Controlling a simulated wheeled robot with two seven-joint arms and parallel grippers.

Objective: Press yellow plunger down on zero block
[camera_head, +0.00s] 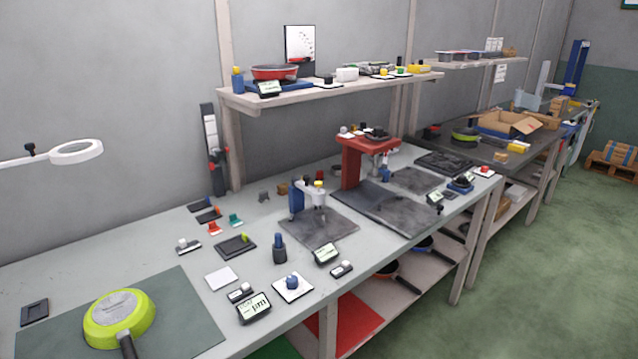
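A small blue stand (297,201) rises from a dark grey plate (325,230) in the middle of the bench. A yellow cap (318,184) sits on top of its light-coloured upright part and looks like the yellow plunger. I cannot make out a zero block beneath it at this size. Another small yellow-green piece (244,238) is at a dark flat pad (234,246) to the left. Neither of my grippers shows in this view, and nothing is seen touching the stand.
A larger red press (355,160) stands right of the blue stand. Small displays (254,307), a dark bottle-like piece (279,250) and a blue knob on a white plate (293,284) lie in front. A green pan (120,316) lies upside down at left. A shelf (300,101) overhangs the back.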

